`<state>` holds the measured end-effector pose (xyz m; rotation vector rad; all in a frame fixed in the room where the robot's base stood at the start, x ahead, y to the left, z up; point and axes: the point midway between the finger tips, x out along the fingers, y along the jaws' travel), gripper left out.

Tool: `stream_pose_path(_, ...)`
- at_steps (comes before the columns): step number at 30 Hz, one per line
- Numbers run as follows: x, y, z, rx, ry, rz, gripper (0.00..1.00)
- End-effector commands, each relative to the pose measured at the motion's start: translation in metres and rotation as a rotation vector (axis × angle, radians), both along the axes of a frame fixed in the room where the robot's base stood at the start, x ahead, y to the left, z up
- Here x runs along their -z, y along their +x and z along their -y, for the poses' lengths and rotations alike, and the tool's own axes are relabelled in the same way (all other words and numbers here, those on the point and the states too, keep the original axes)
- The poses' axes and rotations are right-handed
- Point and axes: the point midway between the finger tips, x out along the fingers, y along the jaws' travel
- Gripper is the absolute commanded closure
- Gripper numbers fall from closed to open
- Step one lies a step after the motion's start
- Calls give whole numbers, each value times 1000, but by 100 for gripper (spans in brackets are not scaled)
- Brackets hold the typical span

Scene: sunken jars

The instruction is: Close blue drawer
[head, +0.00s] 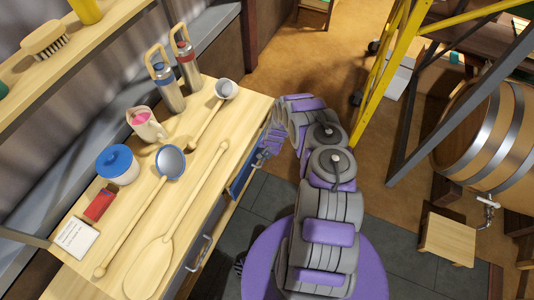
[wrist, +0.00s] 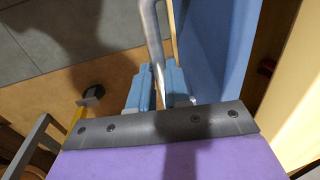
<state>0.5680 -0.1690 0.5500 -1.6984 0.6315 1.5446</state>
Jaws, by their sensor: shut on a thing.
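The blue drawer (head: 241,179) is in the front of the wooden workbench, partly hidden by my arm in the head view. In the wrist view its blue front (wrist: 215,45) stands beside a wooden part, with a dark gap between them; how far it is open I cannot tell. A metal handle (wrist: 153,28) runs down between the fingers of my gripper (wrist: 158,90). My gripper is shut on this handle. In the head view my gripper (head: 267,150) is at the bench's front edge, small and partly hidden by the arm.
Another drawer handle (head: 199,252) is nearer. A yellow ladder frame (head: 378,75) and a barrel (head: 490,120) stand to the right.

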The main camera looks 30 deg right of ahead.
Motion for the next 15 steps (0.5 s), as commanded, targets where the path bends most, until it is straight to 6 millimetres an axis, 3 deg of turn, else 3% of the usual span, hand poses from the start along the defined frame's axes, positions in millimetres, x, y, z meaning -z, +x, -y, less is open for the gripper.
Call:
stream_pose_path(8,1,3,-3,-1,1,0,100)
stream_pose_path(15,3,23,-18,-3,-1,0,100)
